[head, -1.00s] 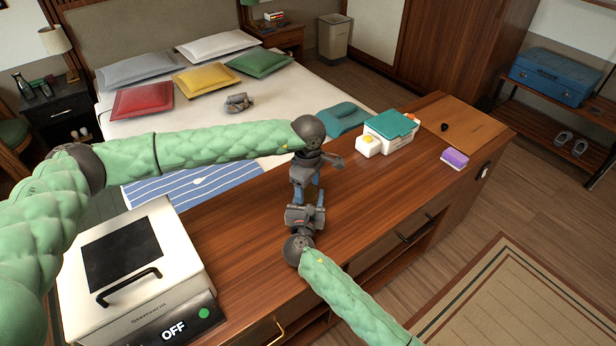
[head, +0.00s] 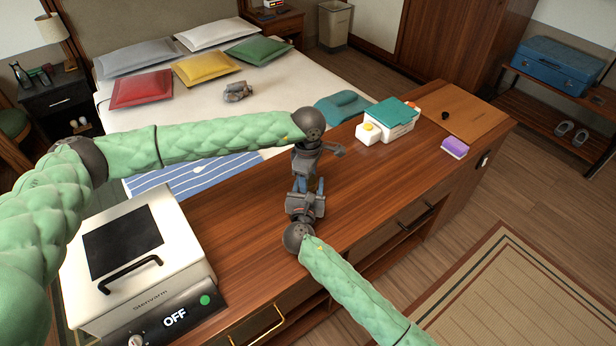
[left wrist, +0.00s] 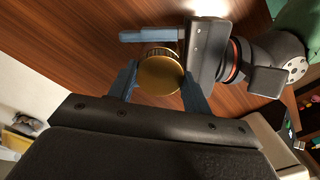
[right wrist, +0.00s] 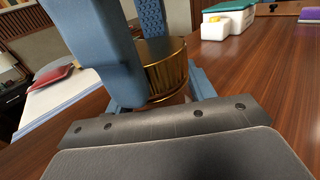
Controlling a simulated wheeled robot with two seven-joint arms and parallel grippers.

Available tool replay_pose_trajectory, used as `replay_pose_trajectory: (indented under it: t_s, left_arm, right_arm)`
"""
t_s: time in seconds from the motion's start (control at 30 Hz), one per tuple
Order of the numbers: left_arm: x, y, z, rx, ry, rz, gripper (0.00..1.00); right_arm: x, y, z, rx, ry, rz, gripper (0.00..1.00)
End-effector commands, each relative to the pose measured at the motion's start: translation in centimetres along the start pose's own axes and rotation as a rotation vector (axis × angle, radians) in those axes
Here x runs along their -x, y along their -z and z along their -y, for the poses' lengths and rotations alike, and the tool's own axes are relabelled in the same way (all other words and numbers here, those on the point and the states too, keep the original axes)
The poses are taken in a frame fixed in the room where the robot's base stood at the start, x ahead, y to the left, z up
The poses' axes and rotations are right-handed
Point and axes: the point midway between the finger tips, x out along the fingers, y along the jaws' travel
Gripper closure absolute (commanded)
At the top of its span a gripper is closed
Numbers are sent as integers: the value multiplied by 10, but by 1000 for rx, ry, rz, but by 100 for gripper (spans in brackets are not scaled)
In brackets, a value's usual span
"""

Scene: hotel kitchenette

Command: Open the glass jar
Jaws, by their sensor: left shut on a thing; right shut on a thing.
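The glass jar shows mainly by its round gold lid (left wrist: 160,75), seen from above in the left wrist view and from the side in the right wrist view (right wrist: 166,72). My left gripper (head: 308,183) points down, its blue fingers shut on the lid from both sides. My right gripper (head: 304,192) comes in low from the front and is shut on the jar below the lid. The glass body is almost wholly hidden by fingers and lid. In the head view the grippers hide the jar. The lid appears level and on the jar.
The wooden counter (head: 262,225) is clear around the grippers. A white appliance (head: 150,250) reading OFF stands at left. A white box with teal lid (head: 393,118), a small white container (head: 368,133) and a purple-white sponge (head: 455,148) lie to the right. The bed is behind.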

Motion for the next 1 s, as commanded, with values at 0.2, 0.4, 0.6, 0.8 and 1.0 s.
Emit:
replay_pose_trajectory:
  t_s: [0.2,0.4,0.6,0.8,1.0]
  left_arm:
    - [0,0,0,280,-1,2,78]
    - [1,0,-1,375,-1,0,78]
    - [1,0,-1,376,-2,0,78]
    - [1,0,-1,375,-1,0,78]
    - [1,0,-1,374,-1,0,78]
  right_arm:
    - [0,0,-1,0,-1,1,100]
    - [0,0,-1,0,-1,1,100]
    - [0,0,0,0,-1,0,100]
    - [0,0,0,0,0,0,100]
    - [0,0,0,0,0,0,100]
